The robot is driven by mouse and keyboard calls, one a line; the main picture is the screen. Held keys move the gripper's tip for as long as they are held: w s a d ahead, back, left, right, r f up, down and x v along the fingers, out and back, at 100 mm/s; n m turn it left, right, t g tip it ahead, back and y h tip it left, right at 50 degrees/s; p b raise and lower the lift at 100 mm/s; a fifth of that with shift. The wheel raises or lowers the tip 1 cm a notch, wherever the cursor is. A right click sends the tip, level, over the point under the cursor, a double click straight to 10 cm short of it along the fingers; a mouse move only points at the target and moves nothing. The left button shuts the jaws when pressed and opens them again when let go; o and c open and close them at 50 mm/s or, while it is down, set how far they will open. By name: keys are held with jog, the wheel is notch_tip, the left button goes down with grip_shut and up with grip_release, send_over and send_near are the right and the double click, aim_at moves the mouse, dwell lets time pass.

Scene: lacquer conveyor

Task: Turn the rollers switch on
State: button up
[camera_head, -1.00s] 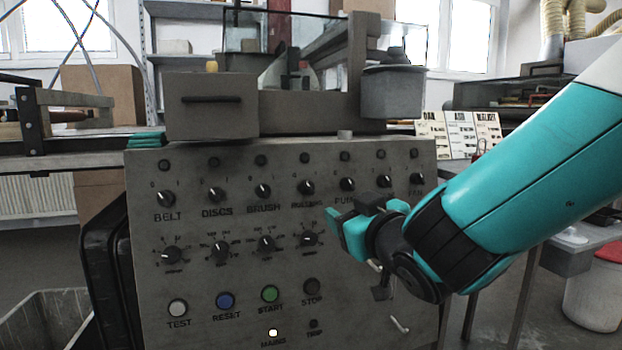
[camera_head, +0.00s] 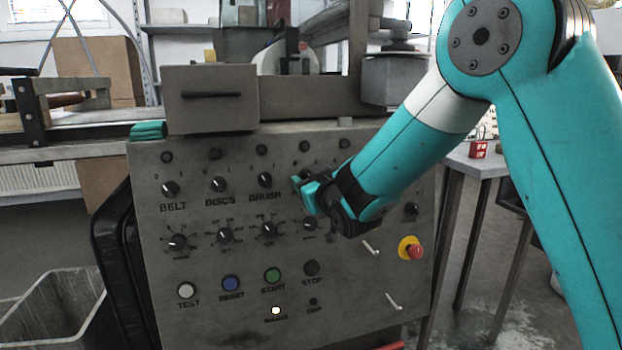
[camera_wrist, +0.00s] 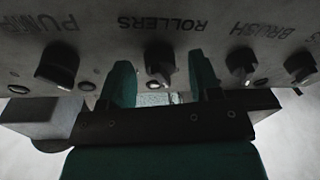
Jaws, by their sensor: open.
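The rollers switch (camera_wrist: 159,56) is a dark rotary knob with a pale pointer mark, on the grey control panel (camera_head: 215,270). The wrist view shows it upside down beside the ROLLERS lettering. My gripper (camera_wrist: 161,72) is open, with one teal finger on each side of this knob and a visible gap on both sides. I cannot tell how deep the fingertips reach around it. In the head view my gripper (camera_head: 308,190) is in front of the rollers place in the top knob row, and hides most of that switch and its label.
The brush switch (camera_head: 264,180) is close to the left of my gripper; the pump switch (camera_wrist: 58,65) shows in the wrist view. Another row of knobs lies below, then push buttons. A red emergency stop (camera_head: 415,251) is at the lower right. A lit mains lamp (camera_head: 276,310) is below.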

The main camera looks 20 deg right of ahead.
jog(key=shift+c, duration=0.4)
jog(key=c, duration=0.8)
jog(key=shift+c, duration=0.2)
jog(key=shift+f+m+b, duration=0.15)
jog(key=shift+m+b, duration=0.25)
jog(key=shift+b, duration=0.4)
jog(key=shift+a+f+m+h+b, duration=0.15)
jog(key=shift+m+b, duration=0.15)
jog(key=shift+b, duration=0.3)
jog(key=shift+d+m+h+b, duration=0.15)
jog(key=shift+m+b, duration=0.15)
jog(key=shift+b, duration=0.3)
jog(key=m+h+b, duration=0.1)
jog(key=m+b, duration=0.2)
jog(key=b, duration=0.1)
jog(key=shift+a+f+t, duration=0.1)
jog(key=shift+a+t, duration=0.05)
jog(key=shift+t, duration=0.15)
jog(key=m+h+b, duration=0.1)
jog(key=m+b, duration=0.3)
jog(key=b, duration=0.1)
jog(key=shift+b, duration=0.3)
jog(key=m+b, duration=0.2)
jog(key=m+h+b, duration=0.1)
jog(key=m+b, duration=0.1)
jog(key=m, duration=0.1)
jog(key=shift+r, duration=0.4)
jog(key=shift+r+h, duration=0.1)
jog(key=shift+h, duration=0.2)
